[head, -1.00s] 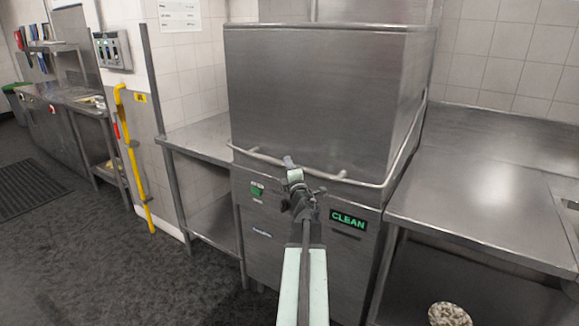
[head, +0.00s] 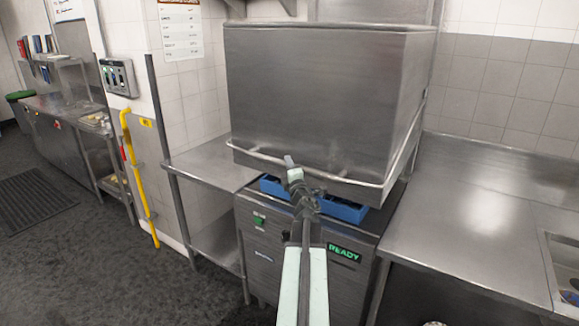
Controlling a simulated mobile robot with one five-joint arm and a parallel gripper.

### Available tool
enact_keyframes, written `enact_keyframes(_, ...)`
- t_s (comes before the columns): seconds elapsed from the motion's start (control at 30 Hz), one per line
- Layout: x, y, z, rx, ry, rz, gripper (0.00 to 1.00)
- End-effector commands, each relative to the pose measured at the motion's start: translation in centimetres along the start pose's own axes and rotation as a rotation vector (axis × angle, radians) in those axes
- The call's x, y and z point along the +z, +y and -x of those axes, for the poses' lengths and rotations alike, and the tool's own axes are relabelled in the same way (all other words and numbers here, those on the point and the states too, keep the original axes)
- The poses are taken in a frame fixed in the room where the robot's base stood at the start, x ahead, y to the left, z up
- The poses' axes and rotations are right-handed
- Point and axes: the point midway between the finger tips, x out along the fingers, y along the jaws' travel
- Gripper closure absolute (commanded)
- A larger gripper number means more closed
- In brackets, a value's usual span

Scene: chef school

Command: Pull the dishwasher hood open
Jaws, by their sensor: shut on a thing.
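The dishwasher hood (head: 315,95) is a large steel box in the middle of the head view. It is raised a little, with a gap under its front edge. A bar handle (head: 258,156) runs along its lower front. My gripper (head: 292,170) is at the middle of this handle, shut on it; the arm hides part of the contact. A blue rack (head: 345,209) shows in the gap. The dishwasher's base (head: 275,262) has a green-lit display (head: 345,253) reading READY.
A steel counter (head: 465,215) with a sink stands at the right. A steel side table (head: 205,165) adjoins at the left. A yellow pipe (head: 138,180) runs down the wall end. Dark floor (head: 110,265) is free at the left.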

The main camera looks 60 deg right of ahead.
Motion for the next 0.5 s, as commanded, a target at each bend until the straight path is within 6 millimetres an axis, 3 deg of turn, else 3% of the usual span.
enact_keyframes(0.03,0.5,4.0,-0.5,0.002,0.002,0.0,1.0)
enact_keyframes(0.3,1.8,13.4,-1.9,0.002,0.003,0.0,1.0)
enact_keyframes(0.5,2.6,19.0,-2.6,0.002,0.003,-0.001,1.0)
